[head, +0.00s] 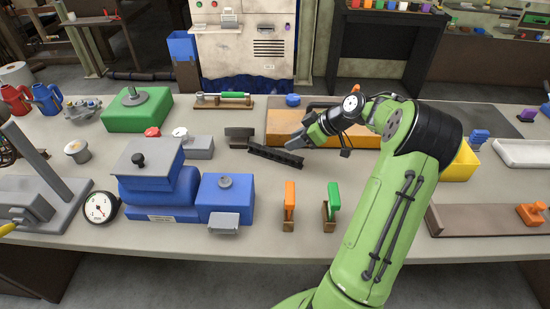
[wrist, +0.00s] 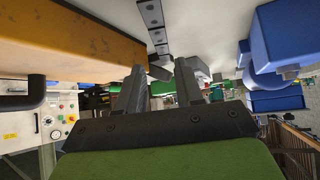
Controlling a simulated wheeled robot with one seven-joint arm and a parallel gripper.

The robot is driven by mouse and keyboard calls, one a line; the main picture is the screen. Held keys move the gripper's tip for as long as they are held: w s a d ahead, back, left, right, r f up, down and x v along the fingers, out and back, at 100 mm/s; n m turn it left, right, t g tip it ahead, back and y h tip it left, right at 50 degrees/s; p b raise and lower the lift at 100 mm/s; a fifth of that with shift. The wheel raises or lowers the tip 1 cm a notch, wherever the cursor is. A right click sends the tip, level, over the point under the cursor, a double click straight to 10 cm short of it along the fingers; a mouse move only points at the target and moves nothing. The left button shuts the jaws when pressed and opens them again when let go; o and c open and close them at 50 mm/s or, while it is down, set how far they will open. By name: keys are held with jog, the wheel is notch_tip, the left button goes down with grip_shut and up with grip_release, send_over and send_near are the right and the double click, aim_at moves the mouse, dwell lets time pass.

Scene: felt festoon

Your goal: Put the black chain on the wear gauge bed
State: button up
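The black chain (head: 275,155) is a dark strip of links left of my gripper (head: 305,138), near the middle of the bench. Its right end is close below the fingertips. In the wrist view a row of square links (wrist: 153,20) runs away from between the fingers. My gripper (wrist: 160,75) has its two fingers apart, with a small dark block seen between the tips. I see no firm contact on the chain. The wear gauge bed appears to be the long brown bed (head: 465,221) with an orange slider at the right; no label confirms this.
A dark grey bracket (head: 239,135) stands behind the chain's left end. Orange (head: 290,194) and green (head: 334,194) handled tools stand in front. A blue machine (head: 160,190) is at left, a white tray (head: 523,153) at right.

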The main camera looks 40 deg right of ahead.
aim_at(275, 151)
jog(key=b+x, duration=0.2)
jog(key=x, duration=0.8)
jog(key=shift+s+f, duration=0.15)
jog(key=shift+s, duration=0.05)
grip_shut()
